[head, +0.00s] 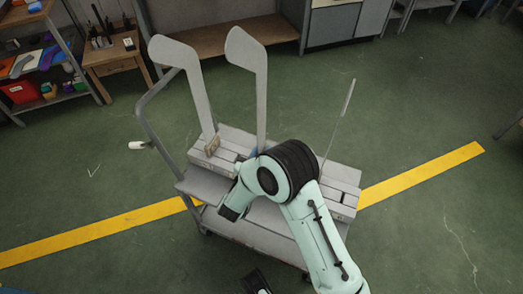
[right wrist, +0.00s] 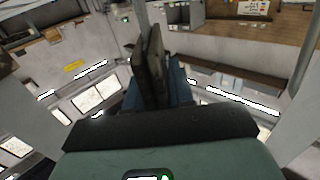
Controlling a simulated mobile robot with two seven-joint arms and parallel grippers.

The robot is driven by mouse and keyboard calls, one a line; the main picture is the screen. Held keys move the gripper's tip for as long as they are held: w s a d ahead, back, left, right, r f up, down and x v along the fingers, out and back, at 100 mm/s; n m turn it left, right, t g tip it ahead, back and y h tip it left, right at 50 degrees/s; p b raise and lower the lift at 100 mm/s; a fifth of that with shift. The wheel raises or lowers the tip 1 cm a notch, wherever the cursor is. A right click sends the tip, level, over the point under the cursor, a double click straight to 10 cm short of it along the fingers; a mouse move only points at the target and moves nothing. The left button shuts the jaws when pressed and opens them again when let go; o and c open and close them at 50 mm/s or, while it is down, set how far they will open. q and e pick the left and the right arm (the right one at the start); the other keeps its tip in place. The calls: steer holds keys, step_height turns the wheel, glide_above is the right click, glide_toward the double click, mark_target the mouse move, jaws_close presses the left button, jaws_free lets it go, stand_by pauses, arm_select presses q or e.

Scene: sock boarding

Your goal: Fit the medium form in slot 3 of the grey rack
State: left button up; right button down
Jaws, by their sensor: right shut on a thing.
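The grey rack (head: 345,190) lies along the top of a grey trolley. One flat grey form (head: 195,85) stands upright at its left end. The middle form (head: 262,85) also stands upright, its foot hidden behind my right arm. A third form (head: 344,112) shows nearly edge-on and leans at the right. My right gripper (head: 253,153) is mostly hidden by its wrist, with a bit of blue finger at the middle form's lower end. It is shut on that form. In the right wrist view the blue fingers (right wrist: 155,88) flank dark upright slabs. Slot numbers are not readable.
The trolley (head: 190,182) has a raised handle on its left. A small tan piece (head: 212,146) sits at the left form's foot. A side table (head: 112,55) and shelves with coloured things stand at the upper left. Green floor is clear to the right.

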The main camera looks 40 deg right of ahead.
arm_select(q)
steer(key=shift+f+b, duration=1.1)
steer(key=shift+f, duration=0.3)
arm_select(e)
steer(key=shift+f, duration=2.1)
steer(key=c, duration=0.9)
jaws_free()
steer(key=shift+s+a, duration=0.2)
steer(key=shift+a, duration=0.3)
arm_select(q)
steer(key=r, duration=0.1)
steer(key=p, duration=0.1)
steer(key=w+r+p, duration=0.1)
steer(key=shift+a+r, duration=0.3)
steer(key=shift+r, duration=0.05)
arm_select(e)
steer(key=v, duration=1.2)
steer(key=shift+s, duration=0.15)
steer(key=shift+a, duration=0.1)
